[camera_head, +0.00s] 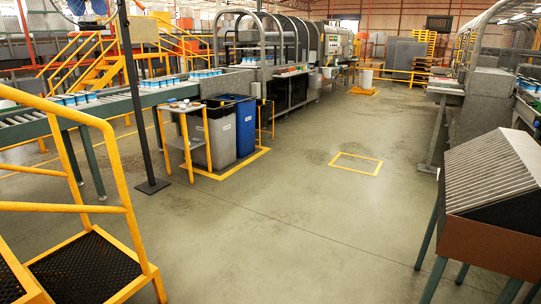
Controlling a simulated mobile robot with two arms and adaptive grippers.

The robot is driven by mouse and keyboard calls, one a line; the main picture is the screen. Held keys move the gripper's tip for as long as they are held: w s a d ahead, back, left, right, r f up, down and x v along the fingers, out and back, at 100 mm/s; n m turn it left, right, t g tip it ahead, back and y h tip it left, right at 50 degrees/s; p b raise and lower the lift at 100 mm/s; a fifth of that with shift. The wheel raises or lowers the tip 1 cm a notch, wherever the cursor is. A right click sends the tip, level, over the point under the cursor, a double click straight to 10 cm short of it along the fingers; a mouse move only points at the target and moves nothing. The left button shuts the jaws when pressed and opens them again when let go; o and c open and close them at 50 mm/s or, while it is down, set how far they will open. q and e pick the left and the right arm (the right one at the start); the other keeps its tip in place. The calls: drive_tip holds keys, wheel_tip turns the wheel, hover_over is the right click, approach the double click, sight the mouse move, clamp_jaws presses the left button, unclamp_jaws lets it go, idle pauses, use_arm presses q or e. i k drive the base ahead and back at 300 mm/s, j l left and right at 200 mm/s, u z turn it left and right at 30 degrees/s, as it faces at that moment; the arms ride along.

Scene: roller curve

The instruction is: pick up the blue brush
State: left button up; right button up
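I cannot make out a blue brush anywhere in the head view. Several small items (183,104) lie on top of a small yellow-legged table (188,139) left of centre, but they are too small to identify. Neither of my grippers nor my arms show in this view.
A grey bin (217,141) and a blue bin (246,133) stand beside the small table inside a yellow floor outline. A roller conveyor (118,100) carries several cups. Yellow-railed steps (86,268) are at front left, and a sloped roller stand (488,175) at right. The middle floor is clear.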

sight(172, 102)
drive_tip(key=i+l+z, duration=0.1)
drive_tip(key=i, duration=0.45)
drive_tip(key=i+l, duration=0.25)
drive_tip(key=i, duration=0.3)
drive_tip(key=i+j+u, duration=0.25)
drive_tip(key=i, duration=0.6)
drive_tip(key=i+l+u, duration=0.1)
drive_tip(key=i+u, duration=0.15)
drive_tip(key=i, duration=0.65)
drive_tip(key=i+l+u, duration=0.2)
drive_tip(key=i, duration=0.65)
drive_tip(key=i+j+u, duration=0.25)
drive_tip(key=i, duration=0.9)
drive_tip(key=i+l+u, duration=0.15)
drive_tip(key=i+u, duration=0.15)
drive_tip(key=i, duration=0.85)
drive_tip(key=i+j+z, duration=0.15)
drive_tip(key=i, duration=0.3)
